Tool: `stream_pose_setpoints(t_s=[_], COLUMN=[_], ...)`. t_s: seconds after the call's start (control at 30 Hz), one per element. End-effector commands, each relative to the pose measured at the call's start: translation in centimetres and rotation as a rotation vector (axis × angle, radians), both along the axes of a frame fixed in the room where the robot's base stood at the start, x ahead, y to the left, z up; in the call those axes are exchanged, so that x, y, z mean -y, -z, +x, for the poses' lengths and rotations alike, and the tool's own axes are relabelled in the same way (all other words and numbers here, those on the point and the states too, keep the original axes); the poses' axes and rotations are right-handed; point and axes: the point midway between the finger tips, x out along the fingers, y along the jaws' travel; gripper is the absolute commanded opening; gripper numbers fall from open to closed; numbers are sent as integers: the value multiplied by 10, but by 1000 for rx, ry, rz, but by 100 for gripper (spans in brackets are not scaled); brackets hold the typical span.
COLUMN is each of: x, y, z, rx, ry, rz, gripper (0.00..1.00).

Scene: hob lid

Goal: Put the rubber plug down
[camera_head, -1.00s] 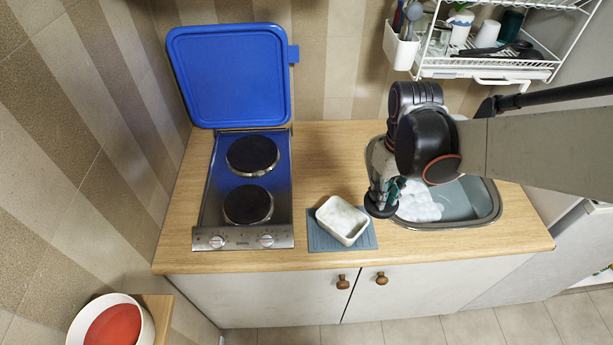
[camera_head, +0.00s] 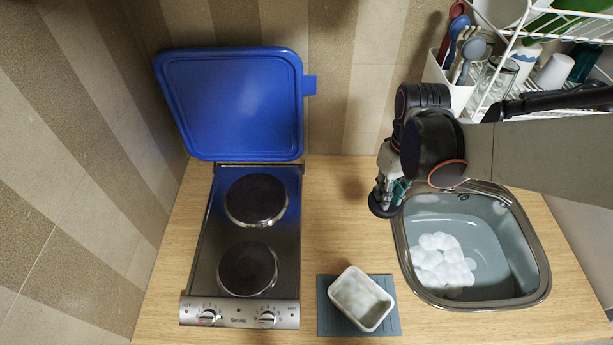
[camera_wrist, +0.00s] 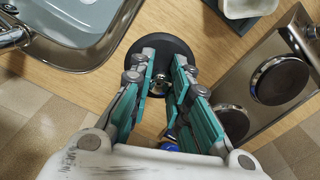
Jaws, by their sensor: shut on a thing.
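The round black rubber plug (camera_head: 379,207) hangs under my gripper (camera_head: 387,190), left of the sink's back left corner. In the wrist view the plug (camera_wrist: 160,44) is a black disc with a small metal knob in its middle. My gripper (camera_wrist: 161,80) is shut on that knob, with a teal-padded finger on each side. The plug appears over bare wood counter (camera_head: 340,225) between hob and sink. I cannot tell whether it touches the counter.
The steel sink (camera_head: 402,255) with white suds is on the right. The hob (camera_head: 205,250) stands left, its blue lid (camera_head: 235,105) raised. A white dish (camera_head: 360,299) rests on a grey-blue mat (camera_head: 328,321) in front. A dish rack (camera_head: 505,55) hangs at the back right.

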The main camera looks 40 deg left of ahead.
Motion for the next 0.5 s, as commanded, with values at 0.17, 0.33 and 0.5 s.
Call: stream_pose_setpoints(t_s=[0.17,0.33,0.5], x=[-7,-8,-7], y=[50,90,117], z=[-9,-8,-7], rx=[0,0,0], ry=[-20,-20,-19], rz=[0,0,0], gripper=[0,0,0])
